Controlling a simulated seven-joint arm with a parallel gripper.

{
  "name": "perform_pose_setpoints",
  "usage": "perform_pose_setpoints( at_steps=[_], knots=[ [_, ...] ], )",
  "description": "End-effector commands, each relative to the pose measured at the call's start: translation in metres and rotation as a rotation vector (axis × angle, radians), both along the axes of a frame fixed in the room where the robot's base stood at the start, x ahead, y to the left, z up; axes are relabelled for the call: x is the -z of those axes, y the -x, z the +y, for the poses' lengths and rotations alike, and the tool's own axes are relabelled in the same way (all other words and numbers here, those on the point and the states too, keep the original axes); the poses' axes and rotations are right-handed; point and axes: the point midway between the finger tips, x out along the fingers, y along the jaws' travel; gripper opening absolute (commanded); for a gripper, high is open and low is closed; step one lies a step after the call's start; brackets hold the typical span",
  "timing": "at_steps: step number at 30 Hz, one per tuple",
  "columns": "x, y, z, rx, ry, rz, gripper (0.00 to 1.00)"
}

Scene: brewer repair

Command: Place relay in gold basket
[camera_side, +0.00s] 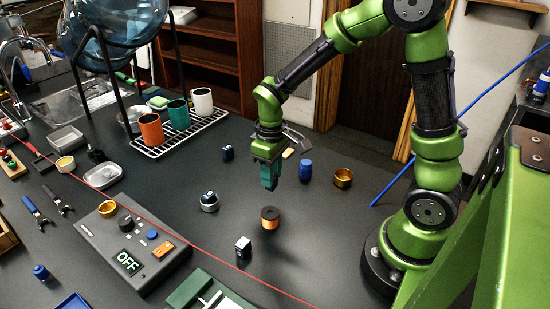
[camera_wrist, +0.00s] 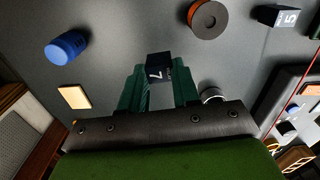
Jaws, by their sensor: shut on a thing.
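My gripper (camera_wrist: 160,82) is shut on a small dark block with a white mark, which I take to be the relay (camera_wrist: 161,68). The block shows between the green fingertips in the wrist view. In the side view my gripper (camera_side: 269,178) points down above the dark table, and its fingers hide the held block. A gold basket-like cup (camera_side: 342,178) stands on the table to the right of my gripper, apart from it. I cannot tell which one is the task's basket.
A blue cylinder (camera_side: 305,170) stands between my gripper and the right gold cup. An orange-black spool (camera_side: 270,217), a silver knob (camera_side: 209,201), a dark block (camera_side: 228,153) and a labelled block (camera_side: 243,248) stand nearby. A red cord (camera_side: 180,238) crosses the front.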

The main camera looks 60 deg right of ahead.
Motion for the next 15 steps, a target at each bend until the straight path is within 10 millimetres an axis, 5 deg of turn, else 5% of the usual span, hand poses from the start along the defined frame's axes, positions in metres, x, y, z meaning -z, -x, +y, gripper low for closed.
perform_pose_setpoints(
  at_steps=[8, 15],
  knots=[
    [-0.026, 0.011, -0.079, 0.243, 0.001, -0.006, 0.02],
    [-0.056, 0.068, -0.159, 0.611, 0.001, -0.004, 0.02]
  ],
)
